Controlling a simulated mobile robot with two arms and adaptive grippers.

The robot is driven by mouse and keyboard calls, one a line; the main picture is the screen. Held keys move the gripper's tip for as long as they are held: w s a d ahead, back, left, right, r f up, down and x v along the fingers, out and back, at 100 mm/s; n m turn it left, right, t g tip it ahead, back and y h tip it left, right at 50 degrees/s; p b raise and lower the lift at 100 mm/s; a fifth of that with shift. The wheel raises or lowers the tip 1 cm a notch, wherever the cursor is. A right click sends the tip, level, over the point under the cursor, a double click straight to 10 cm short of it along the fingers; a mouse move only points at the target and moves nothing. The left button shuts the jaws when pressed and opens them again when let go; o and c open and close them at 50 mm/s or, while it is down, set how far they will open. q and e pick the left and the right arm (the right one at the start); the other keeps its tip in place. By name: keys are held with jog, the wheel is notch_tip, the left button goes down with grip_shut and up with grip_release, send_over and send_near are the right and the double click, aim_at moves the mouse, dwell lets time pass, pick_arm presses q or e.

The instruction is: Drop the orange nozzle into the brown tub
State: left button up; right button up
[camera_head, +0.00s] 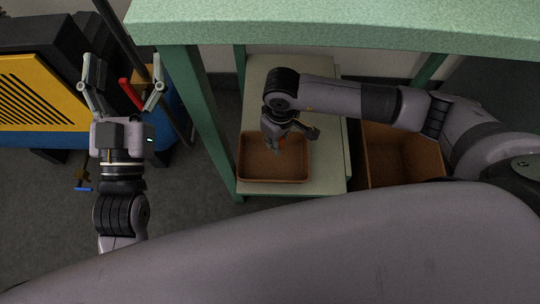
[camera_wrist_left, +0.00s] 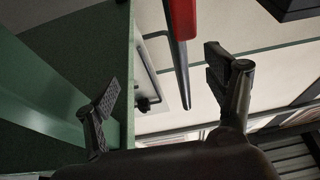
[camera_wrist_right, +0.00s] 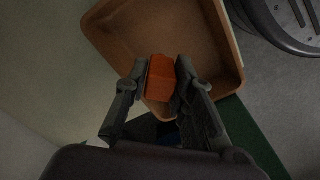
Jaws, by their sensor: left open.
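The orange nozzle (camera_wrist_right: 162,78) is pinched between the fingertips of my right gripper (camera_wrist_right: 163,72) in the right wrist view.
A larger brown bin (camera_head: 400,178) stands right of the shelf (camera_head: 325,170), partly behind my right arm. A green table (camera_head: 350,20) overhangs the shelf. A red-handled tool (camera_head: 131,94) shows near my left fingers. A yellow and blue machine (camera_head: 40,95) stands at left.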

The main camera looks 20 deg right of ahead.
jog(key=o, duration=0.4)
jog(key=shift+o, duration=0.2)
notch_tip(320, 180, up, 12)
dwell(0.5)
dwell(0.4)
